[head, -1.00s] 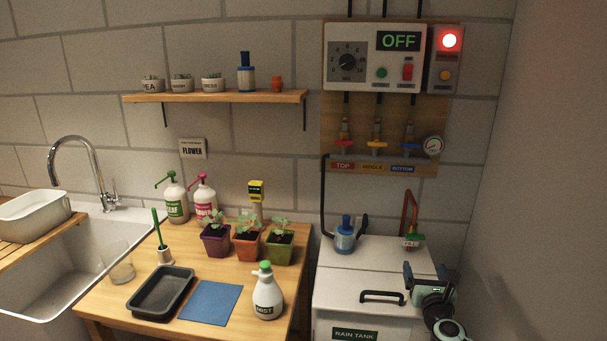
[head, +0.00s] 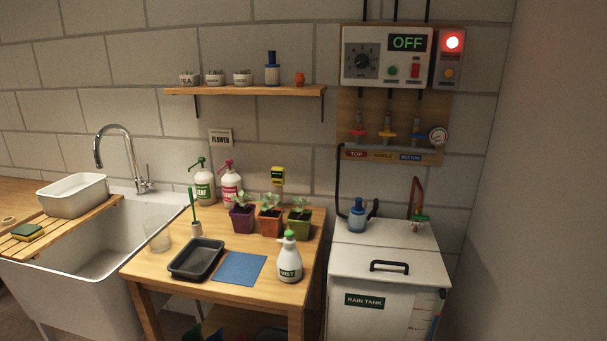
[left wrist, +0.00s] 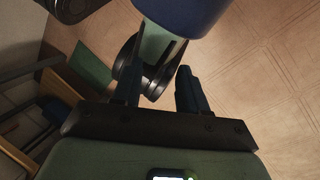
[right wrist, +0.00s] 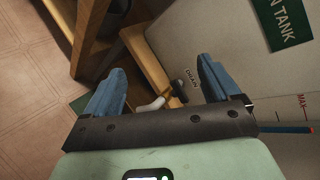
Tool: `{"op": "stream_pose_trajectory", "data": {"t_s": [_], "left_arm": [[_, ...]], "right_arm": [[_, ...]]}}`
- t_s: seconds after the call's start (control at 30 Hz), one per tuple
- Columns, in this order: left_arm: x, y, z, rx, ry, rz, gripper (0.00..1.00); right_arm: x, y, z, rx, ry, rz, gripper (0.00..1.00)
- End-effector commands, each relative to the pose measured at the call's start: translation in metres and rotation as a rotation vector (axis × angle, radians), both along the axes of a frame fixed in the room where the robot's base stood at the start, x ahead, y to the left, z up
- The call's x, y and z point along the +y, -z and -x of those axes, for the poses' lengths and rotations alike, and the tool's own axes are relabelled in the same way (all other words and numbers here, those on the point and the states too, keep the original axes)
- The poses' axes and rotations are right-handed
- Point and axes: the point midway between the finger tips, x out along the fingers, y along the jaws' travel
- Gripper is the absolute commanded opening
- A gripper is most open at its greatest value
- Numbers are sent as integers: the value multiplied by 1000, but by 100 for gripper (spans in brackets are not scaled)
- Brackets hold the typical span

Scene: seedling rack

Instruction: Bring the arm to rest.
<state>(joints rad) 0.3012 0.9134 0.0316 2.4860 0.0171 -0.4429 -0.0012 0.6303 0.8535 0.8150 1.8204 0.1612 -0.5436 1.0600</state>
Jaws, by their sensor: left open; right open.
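Neither gripper shows in the head view. My left gripper (left wrist: 158,88) is in the left wrist view, open, with nothing between its fingers; parts of my own body and the tiled floor lie beyond it. My right gripper (right wrist: 158,88) is in the right wrist view, open and empty. It points down beside the white rain tank (right wrist: 215,30), which also shows in the head view (head: 385,285). A wooden table leg (right wrist: 150,65) and a drain tap (right wrist: 150,104) lie beyond its fingers.
The wooden table (head: 225,294) holds a dark tray (head: 197,258), blue mat (head: 238,268), mist bottle (head: 289,260) and potted seedlings. A white sink (head: 90,252) stands to its left. Open tiled floor (left wrist: 265,85) shows in the left wrist view.

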Motion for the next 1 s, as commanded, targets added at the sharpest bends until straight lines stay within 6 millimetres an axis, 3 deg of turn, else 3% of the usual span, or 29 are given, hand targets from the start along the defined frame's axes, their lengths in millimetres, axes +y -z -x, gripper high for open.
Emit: {"op": "stream_pose_trajectory", "data": {"t_s": [0.03,0.2,0.33,0.5,0.6,0.67,0.7,0.8,1.0], "left_arm": [[0,0,0,0,0,0,43],[0,0,0,0,0,0,43],[0,0,0,0,0,0,43],[0,0,0,0,0,0,43],[0,0,0,0,0,0,43],[0,-5,0,-1,0,0,43],[0,-27,1,5,3,2,43],[-1,-60,4,23,8,6,43],[-2,-110,3,53,19,14,43]], "right_arm": [[17,29,26,45,-99,87,89],[46,113,122,170,-449,367,89],[53,161,209,251,-747,543,89],[43,195,325,330,-1144,703,89],[30,200,391,361,-1376,755,89],[22,195,424,370,-1496,771,89],[23,173,417,365,-1477,770,89],[24,141,418,372,-1484,755,89],[25,91,416,386,-1503,730,89]]}}
